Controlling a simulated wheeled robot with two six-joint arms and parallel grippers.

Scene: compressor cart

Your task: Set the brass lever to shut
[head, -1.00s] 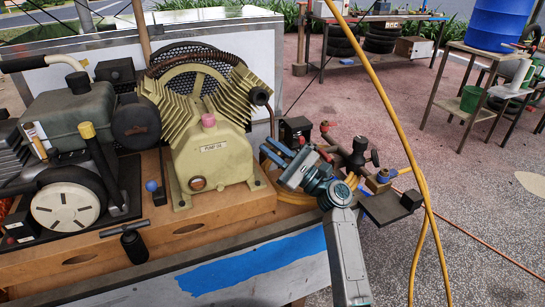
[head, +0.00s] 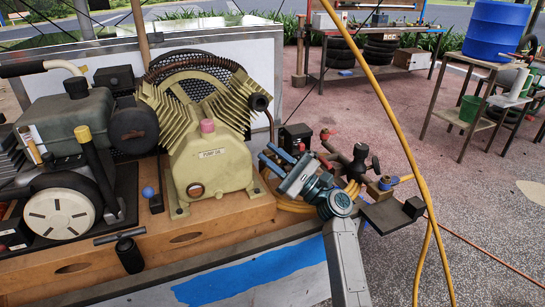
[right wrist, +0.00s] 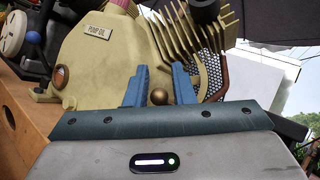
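A round brass knob (right wrist: 159,96) shows between my finger pads in the right wrist view; I cannot tell whether it touches them or whether it is the lever's end. My right gripper (right wrist: 158,88) is open, its two blue fingers standing apart on either side of the knob. In the head view my right gripper (head: 273,160) is beside the lower right of the cream pump (head: 212,170), fingers pointing at it. The lever's shaft and position marks cannot be made out. My left gripper is not in view.
The engine (head: 65,150) stands left of the pump on the wooden base (head: 185,240). Right of my gripper are a dark valve cluster (head: 358,160) and a brass fitting (head: 385,183). A yellow hose (head: 400,135) hangs at the right.

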